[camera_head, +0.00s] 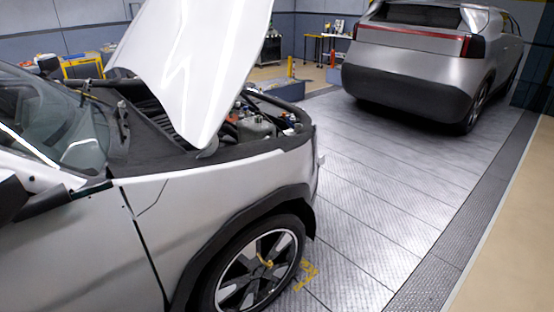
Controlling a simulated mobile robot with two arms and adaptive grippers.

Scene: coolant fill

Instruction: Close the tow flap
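A silver car (90,240) stands close at the left with its white hood (200,65) raised and its engine bay (260,122) open. Its front end faces right, and the front face is turned mostly out of sight. A small pale piece (321,158) sticks out at the front bumper's edge. I cannot tell whether it is the tow flap, which I cannot otherwise make out. Neither of my grippers shows in the head view.
A second silver car (415,75) stands at the back right, its rear toward me. The metal plate floor (370,190) between the cars is clear. A tan floor strip (520,220) runs along the right. A workbench (325,45) and posts stand at the back.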

